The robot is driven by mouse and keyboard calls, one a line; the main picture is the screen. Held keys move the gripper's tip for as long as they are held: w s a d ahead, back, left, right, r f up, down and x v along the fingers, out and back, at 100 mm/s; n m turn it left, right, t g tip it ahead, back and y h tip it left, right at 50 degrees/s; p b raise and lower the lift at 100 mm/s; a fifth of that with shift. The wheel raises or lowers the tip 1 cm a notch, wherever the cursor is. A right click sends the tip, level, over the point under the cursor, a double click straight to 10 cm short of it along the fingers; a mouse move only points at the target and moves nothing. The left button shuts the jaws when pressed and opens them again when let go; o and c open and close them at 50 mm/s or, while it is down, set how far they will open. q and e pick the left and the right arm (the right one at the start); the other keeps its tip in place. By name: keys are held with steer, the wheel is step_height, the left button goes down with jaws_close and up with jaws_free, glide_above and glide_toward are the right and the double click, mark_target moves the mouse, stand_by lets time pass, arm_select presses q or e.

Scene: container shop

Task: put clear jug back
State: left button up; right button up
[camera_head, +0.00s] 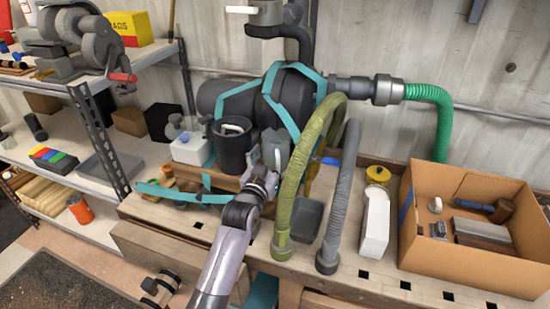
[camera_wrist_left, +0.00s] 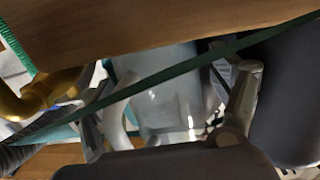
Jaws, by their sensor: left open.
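The clear jug (camera_head: 275,147) is a grey, see-through vessel on the wooden bench, just right of a black bucket (camera_head: 233,148). In the left wrist view the jug (camera_wrist_left: 168,92) shows with its pale curved handle (camera_wrist_left: 117,108) on the left. My left gripper (camera_head: 268,181) is at the near side of the jug in the head view. In the wrist view the fingers of my left gripper (camera_wrist_left: 165,118) are spread, with the jug and handle showing between them. I cannot tell whether either finger touches the jug.
An olive hose (camera_head: 299,165) and a grey hose (camera_head: 341,195) arch close to the right of my gripper. A cardboard box (camera_head: 470,265) is at the right. A dark green band (camera_wrist_left: 185,68) crosses the wrist view.

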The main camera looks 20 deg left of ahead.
arm_select(q)
steer(key=shift+s+r, duration=0.1)
steer(key=shift+r, duration=0.05)
steer(key=shift+s, duration=0.35)
steer(key=s+b, duration=0.1)
steer(key=s, duration=1)
steer(key=shift+a, duration=0.25)
stand_by(0.6)
